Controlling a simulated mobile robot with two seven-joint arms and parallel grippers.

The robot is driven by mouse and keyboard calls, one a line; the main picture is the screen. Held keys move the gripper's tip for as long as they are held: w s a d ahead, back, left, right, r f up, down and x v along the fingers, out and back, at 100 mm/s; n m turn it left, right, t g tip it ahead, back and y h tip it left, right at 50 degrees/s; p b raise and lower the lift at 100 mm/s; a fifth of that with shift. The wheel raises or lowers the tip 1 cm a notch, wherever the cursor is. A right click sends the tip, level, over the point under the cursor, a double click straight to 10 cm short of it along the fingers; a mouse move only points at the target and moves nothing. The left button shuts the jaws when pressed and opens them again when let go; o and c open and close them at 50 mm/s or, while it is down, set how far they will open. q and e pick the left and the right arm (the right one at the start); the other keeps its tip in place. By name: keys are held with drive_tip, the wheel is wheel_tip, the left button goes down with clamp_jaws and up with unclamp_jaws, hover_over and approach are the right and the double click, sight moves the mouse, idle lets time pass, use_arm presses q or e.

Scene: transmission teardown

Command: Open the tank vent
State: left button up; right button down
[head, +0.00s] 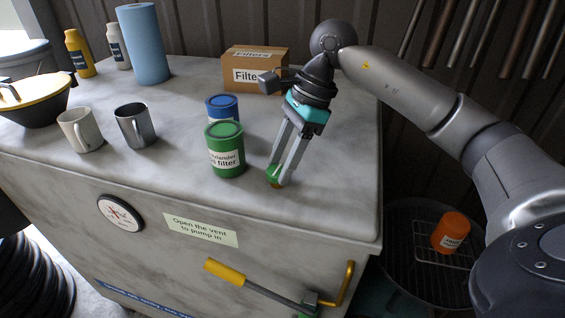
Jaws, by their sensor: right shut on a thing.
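The tank is a large grey box (330,205) with a flat, stained top, and a label (200,229) on its front reads "Open the vent to pump in". My right gripper (277,179) reaches down to the tank top near its front right edge. It is shut on a small green piece (272,173), which looks like the vent's cap. A brownish bit shows just below it. The fingers hide much of this piece, so I cannot tell whether it is seated or turned. My left gripper is not in view.
A green filter can (225,150) stands just left of my right gripper, with a blue can (222,107) behind it. A Filters box (255,72), two mugs and a blue roll stand farther off. A yellow-handled lever (225,272) and a gauge (121,213) are on the front.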

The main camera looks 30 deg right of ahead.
drive_tip(key=shift+w+n+g, duration=0.1)
drive_tip(key=shift+n+g, duration=0.2)
drive_tip(key=shift+n, duration=0.3)
drive_tip(key=shift+c, duration=1.8)
unclamp_jaws()
drive_tip(key=shift+r, duration=0.1)
drive_tip(key=p+v, duration=0.2)
drive_tip(key=v, duration=1.3)
drive_tip(key=shift+d, duration=0.1)
